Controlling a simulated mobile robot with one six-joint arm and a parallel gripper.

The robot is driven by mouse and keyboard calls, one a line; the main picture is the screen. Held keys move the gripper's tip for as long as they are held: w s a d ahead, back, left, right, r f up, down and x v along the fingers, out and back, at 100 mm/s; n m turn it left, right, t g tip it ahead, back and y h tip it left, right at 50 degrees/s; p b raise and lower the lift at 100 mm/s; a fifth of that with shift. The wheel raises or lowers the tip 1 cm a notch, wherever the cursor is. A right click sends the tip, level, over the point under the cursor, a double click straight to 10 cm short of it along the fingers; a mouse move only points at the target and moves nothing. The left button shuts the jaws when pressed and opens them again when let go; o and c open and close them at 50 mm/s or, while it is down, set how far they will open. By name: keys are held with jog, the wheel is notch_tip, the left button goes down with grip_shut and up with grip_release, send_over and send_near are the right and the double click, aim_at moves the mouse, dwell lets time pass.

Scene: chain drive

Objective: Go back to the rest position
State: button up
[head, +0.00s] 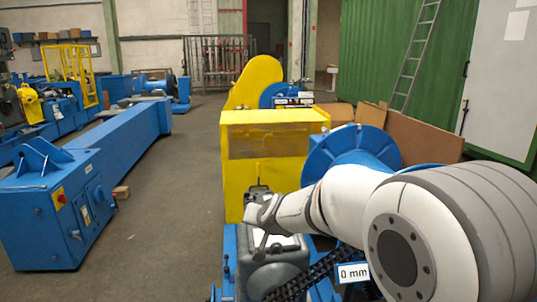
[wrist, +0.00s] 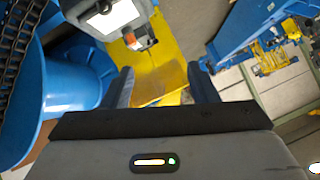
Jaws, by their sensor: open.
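My gripper (wrist: 160,74) is open in the wrist view, with its two fingers apart and nothing seen between them. My white and grey arm (head: 335,200) reaches from the lower right toward the middle in the head view, over the chain drive. A dark chain (head: 303,275) runs beside a grey motor housing (head: 272,277) below the arm. The chain also shows in the wrist view (wrist: 14,50) at the upper left. The arm hides part of the drive.
A yellow guard (head: 262,175) stands behind the drive, with a blue drum (head: 350,148) to its right. A "0 mm" sign (head: 353,273) is near the chain. A long blue machine (head: 110,145) stands at the left. The floor (head: 175,190) between is mostly clear.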

jog(key=s+d+r+g+h+p, duration=0.1)
jog(key=s+d, duration=0.4)
jog(key=s, duration=0.5)
jog(key=s+d+r+n+g+h+p, duration=0.1)
jog(key=s+d+r+g+p, duration=0.3)
jog(key=s, duration=0.7)
jog(key=s+d+r+g+h+p, duration=0.1)
jog(key=s+d+r+g+p, duration=0.1)
jog(key=s+d+p, duration=0.3)
jog(key=s+d+r, duration=0.1)
jog(key=s+d, duration=0.2)
jog(key=s, duration=0.2)
jog(key=shift+s+d+n, duration=0.15)
jog(key=shift+s+n, duration=0.05)
jog(key=shift+n, duration=0.1)
